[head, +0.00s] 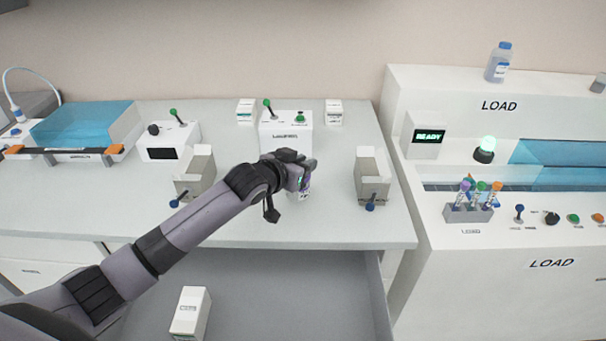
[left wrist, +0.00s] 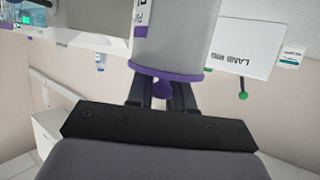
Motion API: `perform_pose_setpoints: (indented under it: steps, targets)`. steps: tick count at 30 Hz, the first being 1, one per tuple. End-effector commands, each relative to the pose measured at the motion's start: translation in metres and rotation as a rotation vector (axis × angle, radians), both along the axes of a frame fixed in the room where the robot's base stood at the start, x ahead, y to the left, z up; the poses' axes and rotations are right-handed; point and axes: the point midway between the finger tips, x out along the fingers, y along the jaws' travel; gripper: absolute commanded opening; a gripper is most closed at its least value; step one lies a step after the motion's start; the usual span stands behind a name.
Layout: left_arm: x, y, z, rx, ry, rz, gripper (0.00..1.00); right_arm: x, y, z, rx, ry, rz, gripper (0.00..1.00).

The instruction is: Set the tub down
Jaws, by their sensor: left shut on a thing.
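My left gripper (head: 303,176) is over the middle of the bench, in front of the white labelled machine. It is shut on the tub, which mostly hides behind the gripper in the head view, where a small part of its side (head: 303,194) shows. In the left wrist view the tub (left wrist: 172,40) is a pale grey cylinder with a purple rim and a label, close in front of the gripper fingers (left wrist: 162,95). I cannot tell whether its base touches the bench. My right gripper is not in view.
The white machine (head: 286,136) with a green-knobbed lever stands behind. Below the bench (head: 335,225) an open drawer (head: 265,300) holds a white carton (head: 190,312). A tube rack (head: 468,213) stands far right.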

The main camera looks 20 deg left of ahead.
Motion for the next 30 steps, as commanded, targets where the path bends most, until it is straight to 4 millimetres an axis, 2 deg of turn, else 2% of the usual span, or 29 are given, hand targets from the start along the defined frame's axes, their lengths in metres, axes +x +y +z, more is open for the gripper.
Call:
perform_pose_setpoints:
  steps: [1,6,18,19,21,30]
  targets:
    - [-0.001,0.000,-0.011,0.000,0.005,0.001,0.00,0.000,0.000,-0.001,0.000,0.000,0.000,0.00]
    - [0.000,0.000,-0.029,0.000,0.002,0.000,0.00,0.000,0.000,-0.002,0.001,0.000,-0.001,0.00]
    - [0.000,0.000,-0.034,-0.001,0.001,0.000,0.00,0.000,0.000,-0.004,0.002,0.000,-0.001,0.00]
    - [0.000,0.000,-0.033,-0.001,0.001,0.000,0.31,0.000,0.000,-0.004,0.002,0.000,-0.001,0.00]
    - [0.000,0.000,-0.033,0.000,0.002,0.000,0.47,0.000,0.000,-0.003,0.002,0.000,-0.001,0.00]
    - [0.000,0.000,-0.031,-0.001,0.001,0.000,0.47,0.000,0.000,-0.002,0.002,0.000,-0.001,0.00]
